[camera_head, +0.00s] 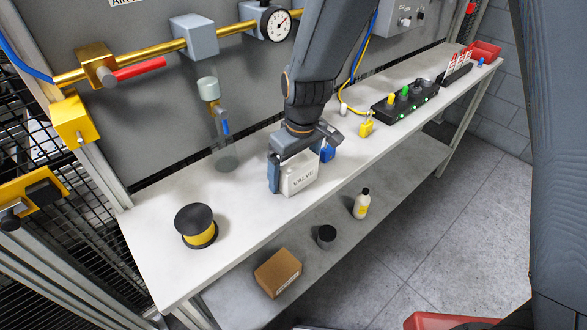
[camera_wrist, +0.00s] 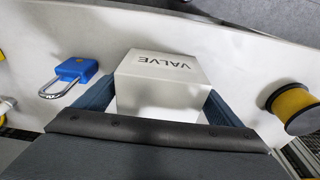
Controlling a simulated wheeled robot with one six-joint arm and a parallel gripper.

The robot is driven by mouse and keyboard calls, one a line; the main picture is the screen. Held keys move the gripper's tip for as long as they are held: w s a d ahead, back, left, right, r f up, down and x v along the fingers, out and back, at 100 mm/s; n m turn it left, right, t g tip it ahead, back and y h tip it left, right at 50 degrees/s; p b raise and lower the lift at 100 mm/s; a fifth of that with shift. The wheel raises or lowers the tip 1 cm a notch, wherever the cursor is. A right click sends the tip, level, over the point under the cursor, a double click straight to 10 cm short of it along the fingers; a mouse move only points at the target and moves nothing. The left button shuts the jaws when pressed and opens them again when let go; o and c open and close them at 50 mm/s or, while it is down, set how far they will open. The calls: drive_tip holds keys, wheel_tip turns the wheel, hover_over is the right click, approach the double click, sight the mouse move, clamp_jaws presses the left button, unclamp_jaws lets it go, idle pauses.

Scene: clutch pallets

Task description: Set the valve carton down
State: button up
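The valve carton (camera_head: 299,178) is a white box marked VALVE, near the front edge of the white bench top (camera_head: 262,213). My gripper (camera_head: 294,172) points down over it, with its dark blue fingers on either side. In the wrist view the carton (camera_wrist: 160,85) fills the space between the fingertips, which appear to press against its sides. The carton looks upright. Its underside is hidden, so I cannot tell whether it touches the bench or hangs just above it.
A blue padlock (camera_wrist: 75,72) lies close beside the carton. A black-and-yellow spool (camera_head: 197,226) stands to the left. A yellow padlock (camera_head: 366,129) and button box (camera_head: 404,102) are to the right. A lower shelf holds a brown box (camera_head: 277,272). Bench between carton and spool is clear.

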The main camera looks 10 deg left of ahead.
drive_tip(key=shift+o, duration=0.5)
drive_tip(key=shift+r, duration=0.1)
drive_tip(key=shift+r, duration=0.15)
drive_tip(key=r+b, duration=0.1)
drive_tip(key=r, duration=0.3)
drive_tip(key=d+r+b, duration=0.1)
drive_tip(key=r, duration=0.2)
drive_tip(key=s+r, duration=0.1)
drive_tip(key=r, duration=0.3)
drive_tip(key=shift+s+d+r+b, duration=0.1)
drive_tip(key=shift+d+r+b, duration=0.1)
drive_tip(key=shift+r+b, duration=0.2)
drive_tip(key=s+d+f+m, duration=0.2)
drive_tip(key=d+m, duration=0.1)
drive_tip(key=d, duration=0.5)
drive_tip(key=s+d+f+m+h, duration=0.1)
drive_tip(key=s+d+f+m, duration=0.2)
drive_tip(key=d, duration=0.6)
drive_tip(key=s+d+f+m, duration=0.2)
drive_tip(key=d+m, duration=0.1)
drive_tip(key=d, duration=0.6)
drive_tip(key=shift+s+f+m, duration=0.2)
drive_tip(key=shift+s+m, duration=0.05)
drive_tip(key=shift+m, duration=0.15)
